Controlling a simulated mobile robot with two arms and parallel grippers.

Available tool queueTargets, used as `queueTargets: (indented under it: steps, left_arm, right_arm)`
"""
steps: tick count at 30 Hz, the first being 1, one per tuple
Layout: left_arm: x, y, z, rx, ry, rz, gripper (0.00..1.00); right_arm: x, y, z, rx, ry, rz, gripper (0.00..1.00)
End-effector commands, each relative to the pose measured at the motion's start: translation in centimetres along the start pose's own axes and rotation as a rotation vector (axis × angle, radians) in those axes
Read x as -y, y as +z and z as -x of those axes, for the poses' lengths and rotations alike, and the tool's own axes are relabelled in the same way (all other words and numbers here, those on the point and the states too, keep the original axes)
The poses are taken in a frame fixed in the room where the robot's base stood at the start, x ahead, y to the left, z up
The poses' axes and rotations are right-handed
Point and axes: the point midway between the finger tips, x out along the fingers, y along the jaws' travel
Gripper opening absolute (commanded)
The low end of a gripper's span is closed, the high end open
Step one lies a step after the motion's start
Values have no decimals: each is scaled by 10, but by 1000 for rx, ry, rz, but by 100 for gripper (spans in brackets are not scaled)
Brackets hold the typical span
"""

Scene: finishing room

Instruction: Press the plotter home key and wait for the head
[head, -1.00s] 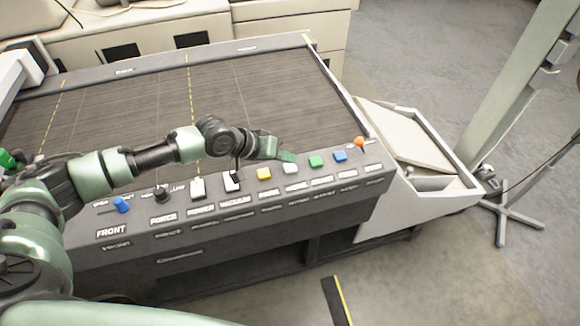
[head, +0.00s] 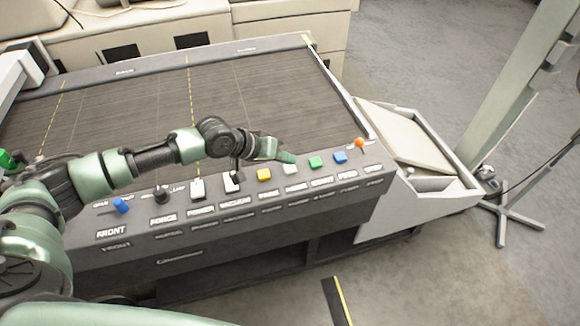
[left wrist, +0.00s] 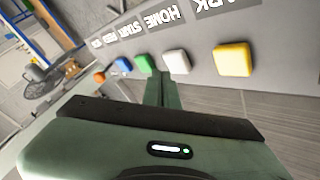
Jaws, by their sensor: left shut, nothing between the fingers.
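The white home key (head: 291,169) is in the row of coloured keys on the plotter's front panel. In the left wrist view the home key (left wrist: 176,62) sits between the green start key (left wrist: 144,63) and the yellow key (left wrist: 233,59), with the word HOME beside it. My left gripper (head: 291,158) is shut and empty, its tips just behind the home key. In the left wrist view the shut tips (left wrist: 166,76) point between the white and green keys; whether they touch either cannot be told. My right gripper is out of view.
The plotter bed (head: 120,120) lies flat and empty behind the panel. A white carriage-like part (head: 25,65) shows at its left end. An orange knob (head: 359,143) and a blue key (head: 340,157) are right of the gripper. A pale tray (head: 410,140) flanks the plotter.

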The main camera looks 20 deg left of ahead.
Motion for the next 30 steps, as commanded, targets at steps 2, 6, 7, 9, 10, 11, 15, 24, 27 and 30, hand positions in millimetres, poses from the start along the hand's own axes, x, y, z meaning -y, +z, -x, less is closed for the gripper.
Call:
queueTargets:
  steps: [2, 6, 7, 9, 10, 11, 15, 24, 27, 30]
  left_arm:
    - [0, 0, 0, 0, 0, 0, 0]
    - [0, 0, 0, 0, 0, 0, 0]
    - [0, 0, 0, 0, 0, 0, 0]
    - [0, 0, 0, 0, 0, 0, 0]
    - [0, 0, 0, 0, 0, 0, 0]
    - [0, 0, 0, 0, 0, 0, 0]
    - [0, 0, 0, 0, 0, 0, 0]
    - [2, 3, -3, 1, 0, 1, 0]
    - [4, 5, -6, 1, -1, 0, 0]
    - [4, 5, -6, 0, -1, 0, 0]
  right_arm:
    - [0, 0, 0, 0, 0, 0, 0]
    - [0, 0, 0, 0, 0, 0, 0]
    - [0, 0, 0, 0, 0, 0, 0]
    - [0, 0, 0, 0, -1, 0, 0]
    - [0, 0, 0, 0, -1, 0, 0]
    - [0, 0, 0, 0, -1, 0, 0]
    - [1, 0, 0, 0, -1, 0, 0]
    - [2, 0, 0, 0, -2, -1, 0]
    - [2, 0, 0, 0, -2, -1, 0]
    - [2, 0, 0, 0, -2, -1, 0]
